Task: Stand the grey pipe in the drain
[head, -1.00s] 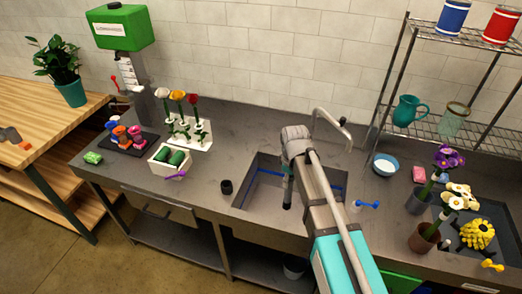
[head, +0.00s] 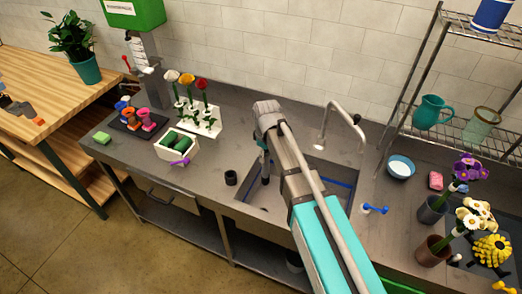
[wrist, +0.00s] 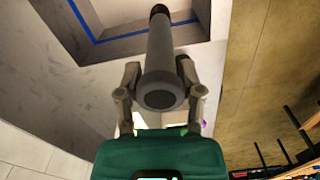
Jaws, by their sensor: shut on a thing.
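My gripper (wrist: 160,72) is shut on the grey pipe (wrist: 161,48), with one finger on each side of it. In the wrist view the pipe's round near end faces the camera, and its dark far end points toward the sink. In the head view my arm covers most of the gripper, and a dark part (head: 264,180) hangs below the wrist over the left part of the sink. The sink (wrist: 75,45) is a grey basin with a blue line around its inside. I cannot make out the drain clearly; the pipe and arm hide part of the basin.
A black cup-like cylinder (head: 231,177) stands on the counter left of the sink. A tap (head: 340,118) rises behind the sink. A white bin (head: 177,148), a flower rack (head: 212,125), a blue bowl (head: 400,167) and flower pots (head: 432,210) stand around.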

